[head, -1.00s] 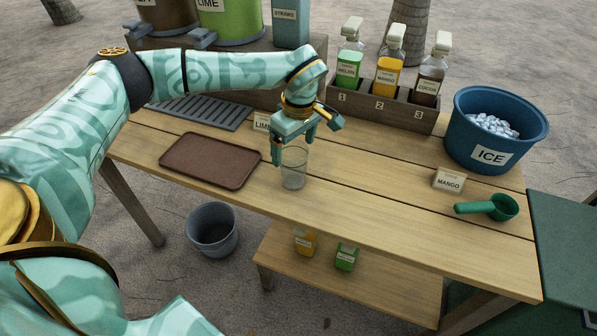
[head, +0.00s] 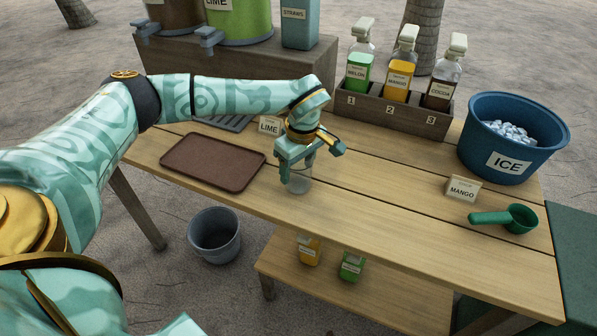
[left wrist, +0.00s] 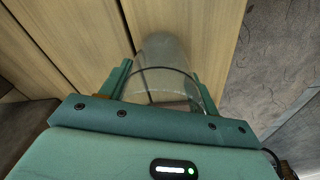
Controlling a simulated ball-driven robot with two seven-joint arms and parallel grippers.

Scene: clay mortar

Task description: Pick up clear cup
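The clear cup (head: 298,182) stands upright on the wooden table, right of the brown tray. My left gripper (head: 297,165) is over it, pointing down, with a finger on either side of its upper part. In the left wrist view the cup (left wrist: 165,60) sits between the two fingers of the left gripper (left wrist: 164,85). The fingers are apart and I see no firm grip on the cup. The gripper hides part of the cup's rim in the head view. My right gripper is not in view.
The brown tray (head: 212,162) lies to the left and a LIME card (head: 269,125) stands behind. A bottle rack (head: 397,108), blue ice bucket (head: 508,145), MANGO card (head: 463,189) and green scoop (head: 515,217) are to the right. The table's front middle is clear.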

